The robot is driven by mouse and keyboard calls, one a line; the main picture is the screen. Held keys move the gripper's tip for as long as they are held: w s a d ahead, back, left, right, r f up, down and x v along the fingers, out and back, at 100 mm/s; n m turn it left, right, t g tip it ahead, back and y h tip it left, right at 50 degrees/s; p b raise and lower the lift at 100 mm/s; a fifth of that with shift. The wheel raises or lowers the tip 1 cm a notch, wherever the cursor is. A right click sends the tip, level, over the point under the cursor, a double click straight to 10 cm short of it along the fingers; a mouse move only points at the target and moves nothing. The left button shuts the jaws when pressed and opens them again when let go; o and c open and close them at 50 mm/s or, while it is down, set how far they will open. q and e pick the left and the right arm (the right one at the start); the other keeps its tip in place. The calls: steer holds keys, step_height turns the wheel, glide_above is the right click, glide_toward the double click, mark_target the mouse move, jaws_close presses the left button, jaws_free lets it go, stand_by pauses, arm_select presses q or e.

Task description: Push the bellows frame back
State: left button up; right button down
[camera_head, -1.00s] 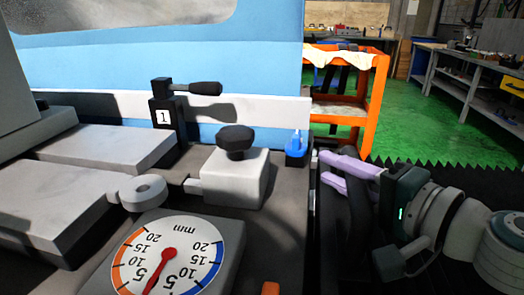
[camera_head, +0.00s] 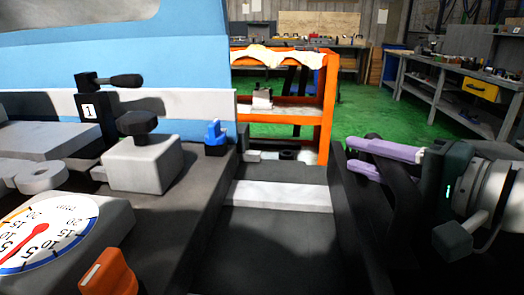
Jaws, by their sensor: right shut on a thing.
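The black bellows frame (camera_head: 350,230) stands at the right of centre, its upright edge running toward me. My right gripper (camera_head: 357,156) comes in from the right with lilac fingers and is shut on a dark part of the frame. The fingers and the arm hide the exact grip point. An open channel with a pale strip (camera_head: 280,196) across its floor lies between the frame and the grinder's dark table. My left gripper is not in view.
On the table at the left are a grey block with a black knob (camera_head: 142,163), a blue part (camera_head: 216,137), a round dial (camera_head: 45,232) and an orange knob (camera_head: 108,275). An orange cart (camera_head: 325,105) stands behind, on green floor.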

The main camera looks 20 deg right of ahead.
steer(key=shift+d, duration=0.1)
steer(key=c, duration=0.6)
jaws_free()
steer(key=shift+s, duration=0.1)
steer(key=shift+s, duration=0.35)
steer(key=b+v, duration=0.2)
steer(key=v, duration=0.6)
steer(key=shift+s+d, duration=0.1)
steer(key=shift+s, duration=0.05)
steer(key=shift+s+d+r, duration=0.1)
steer(key=shift+s+r, duration=0.05)
steer(key=shift+s, duration=0.25)
